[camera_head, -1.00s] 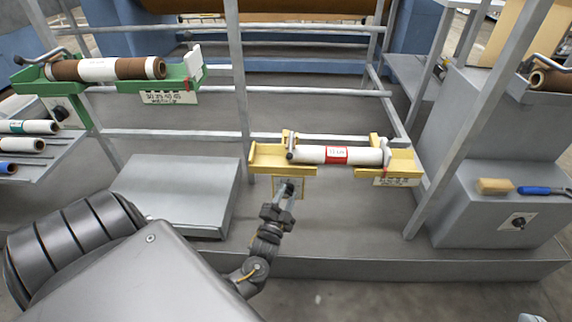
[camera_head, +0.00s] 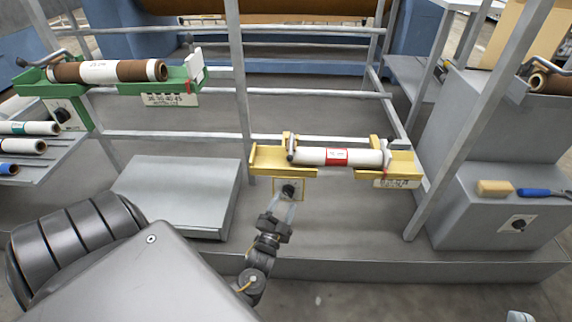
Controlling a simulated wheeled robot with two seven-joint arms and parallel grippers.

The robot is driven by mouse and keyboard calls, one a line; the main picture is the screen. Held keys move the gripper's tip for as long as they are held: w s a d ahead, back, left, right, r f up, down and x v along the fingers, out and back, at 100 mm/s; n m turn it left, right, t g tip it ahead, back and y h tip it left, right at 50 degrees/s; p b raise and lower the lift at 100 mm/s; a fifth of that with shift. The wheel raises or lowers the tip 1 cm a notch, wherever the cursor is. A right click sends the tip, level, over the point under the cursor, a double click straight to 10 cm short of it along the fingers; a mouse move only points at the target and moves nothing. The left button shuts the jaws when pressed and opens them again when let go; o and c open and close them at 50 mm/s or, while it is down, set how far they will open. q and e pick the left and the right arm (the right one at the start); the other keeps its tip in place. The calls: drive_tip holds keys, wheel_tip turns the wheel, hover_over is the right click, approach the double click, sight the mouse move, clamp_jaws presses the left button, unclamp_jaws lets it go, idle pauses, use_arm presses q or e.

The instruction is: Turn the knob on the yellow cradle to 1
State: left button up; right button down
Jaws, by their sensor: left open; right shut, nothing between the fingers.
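The yellow cradle (camera_head: 268,160) is mounted on the frame right of centre and holds a white roll (camera_head: 312,156) with a red label. Its black knob (camera_head: 289,190) sits on a pale dial plate under the left end of the cradle. The knob's pointer and the dial marks are too small to read. My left gripper (camera_head: 281,208) is open and empty, just below the knob, with its fingers pointing up toward it. Of my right gripper, only a small pale tip (camera_head: 520,317) shows at the bottom right edge.
A green cradle (camera_head: 37,89) with a brown and white roll and its own knob (camera_head: 62,115) is at the upper left. A grey box (camera_head: 180,190) stands left of my gripper. A slanted post (camera_head: 478,120) and a grey cabinet (camera_head: 470,215) with a brush are at right.

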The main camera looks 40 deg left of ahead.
use_arm(q)
drive_tip(key=v, duration=0.7)
drive_tip(key=shift+s+p, duration=0.35)
use_arm(e)
drive_tip(key=shift+w+a+f+g, duration=0.2)
drive_tip(key=shift+a+f+g, duration=0.45)
drive_tip(key=shift+g, duration=0.25)
use_arm(q)
drive_tip(key=shift+d+f, duration=0.1)
